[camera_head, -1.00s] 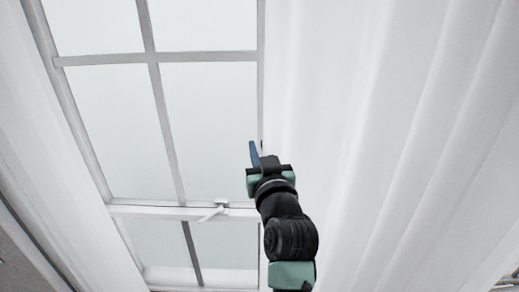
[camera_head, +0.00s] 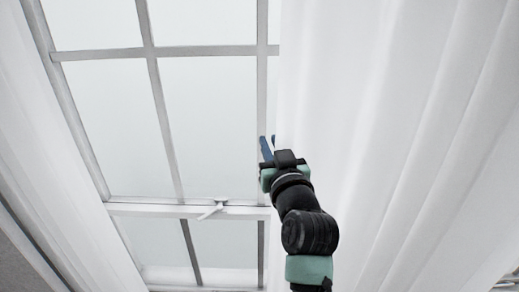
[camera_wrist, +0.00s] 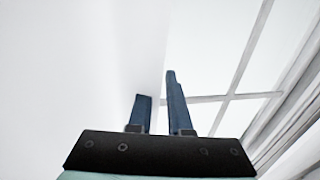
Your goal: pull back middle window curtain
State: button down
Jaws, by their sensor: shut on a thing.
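The white curtain (camera_head: 390,120) hangs in folds over the right part of the window in the head view. It also fills the left of the wrist view (camera_wrist: 70,70). My gripper (camera_head: 267,148) is at the curtain's left edge, with its blue fingers pointing up. In the wrist view my gripper (camera_wrist: 158,105) has the curtain's edge between its two fingers, and it is shut on the curtain. The exact pinch point is hard to make out against the white cloth. The window (camera_head: 205,120) is bare to the left of the curtain's edge.
Another white curtain (camera_head: 50,150) hangs at the left side of the window. A white latch (camera_head: 213,209) sits on the window's horizontal rail (camera_head: 160,210). The space in front of the bare panes is clear.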

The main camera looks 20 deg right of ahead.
jog(key=s+d+b, duration=0.3)
jog(key=d+b, duration=0.2)
jog(key=d, duration=0.5)
jog(key=s+d+b, duration=0.4)
jog(key=d+b, duration=0.1)
jog(key=d, duration=0.4)
jog(key=shift+s+d, duration=0.2)
jog(key=shift+d, duration=0.2)
jog(key=c, duration=0.8)
grip_release()
jog(key=shift+d, duration=0.2)
jog(key=shift+c, duration=0.2)
jog(key=shift+a, duration=0.2)
jog(key=s+a+b, duration=0.1)
jog(key=s+b, duration=0.3)
jog(key=s, duration=0.9)
jog(key=shift+a, duration=0.4)
jog(key=shift+w, duration=0.15)
